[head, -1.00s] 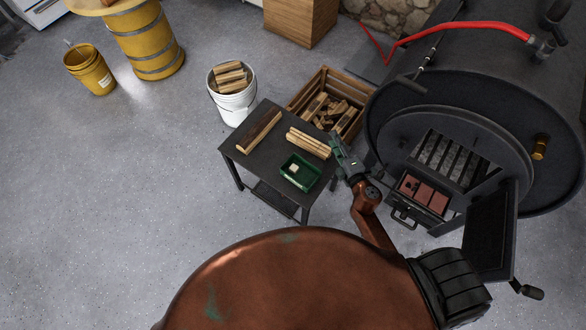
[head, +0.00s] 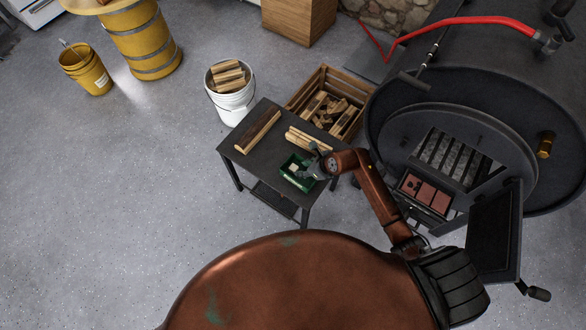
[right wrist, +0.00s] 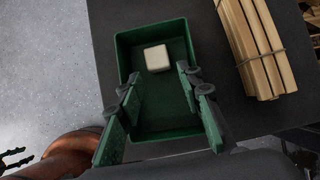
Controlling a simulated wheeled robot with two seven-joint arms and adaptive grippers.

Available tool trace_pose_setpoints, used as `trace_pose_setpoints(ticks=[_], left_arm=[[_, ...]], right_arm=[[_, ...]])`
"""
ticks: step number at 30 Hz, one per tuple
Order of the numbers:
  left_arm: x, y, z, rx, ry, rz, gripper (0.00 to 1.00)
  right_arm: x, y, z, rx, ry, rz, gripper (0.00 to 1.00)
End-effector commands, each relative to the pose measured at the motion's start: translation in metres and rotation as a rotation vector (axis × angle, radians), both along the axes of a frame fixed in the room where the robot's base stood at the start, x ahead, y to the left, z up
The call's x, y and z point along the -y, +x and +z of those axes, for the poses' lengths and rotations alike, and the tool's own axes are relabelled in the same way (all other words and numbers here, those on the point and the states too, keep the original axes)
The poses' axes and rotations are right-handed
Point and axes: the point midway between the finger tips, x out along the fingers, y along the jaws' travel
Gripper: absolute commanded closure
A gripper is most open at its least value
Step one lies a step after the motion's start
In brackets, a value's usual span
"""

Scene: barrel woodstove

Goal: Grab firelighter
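The firelighter is a small off-white cube (right wrist: 157,58) lying in a green tray (right wrist: 123,50), near the tray's far end in the right wrist view. In the head view the green tray (head: 289,178) sits on a dark table, partly covered by my right gripper (head: 312,164). My right gripper (right wrist: 157,76) is open and empty over the tray. Its two fingers are spread, with the tips just short of the cube and to either side of it. A small dark pronged shape at the lower left of the right wrist view may be my left gripper; its state is unclear.
A bundle of sticks (right wrist: 252,45) lies right beside the tray. A log (head: 258,132) lies on the table (head: 262,160). A wood crate (head: 318,75) and a white bucket (head: 231,103) stand behind. The stove (head: 400,110) with its open door (head: 493,235) is at right.

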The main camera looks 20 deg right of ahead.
Motion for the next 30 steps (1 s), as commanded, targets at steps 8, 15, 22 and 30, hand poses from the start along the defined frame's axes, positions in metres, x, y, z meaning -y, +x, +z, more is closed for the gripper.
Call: trace_pose_setpoints(ticks=[8, 15, 22, 30], left_arm=[[0.001, -0.003, -0.015, -0.006, -0.001, -0.001, 0.6], [0.001, -0.004, -0.017, -0.008, -0.002, -0.001, 0.6], [0.001, -0.004, -0.017, -0.008, -0.001, -0.001, 0.6], [0.001, -0.005, -0.017, -0.009, -0.001, -0.001, 0.6]], right_arm=[[-0.017, 0.019, -0.032, -0.001, 0.005, -0.003, 0.67], [-0.02, 0.025, -0.04, 0.001, 0.003, -0.003, 0.67], [-0.02, 0.025, -0.039, 0.002, 0.003, -0.002, 0.73], [-0.02, 0.025, -0.039, 0.002, 0.003, -0.002, 0.89]])
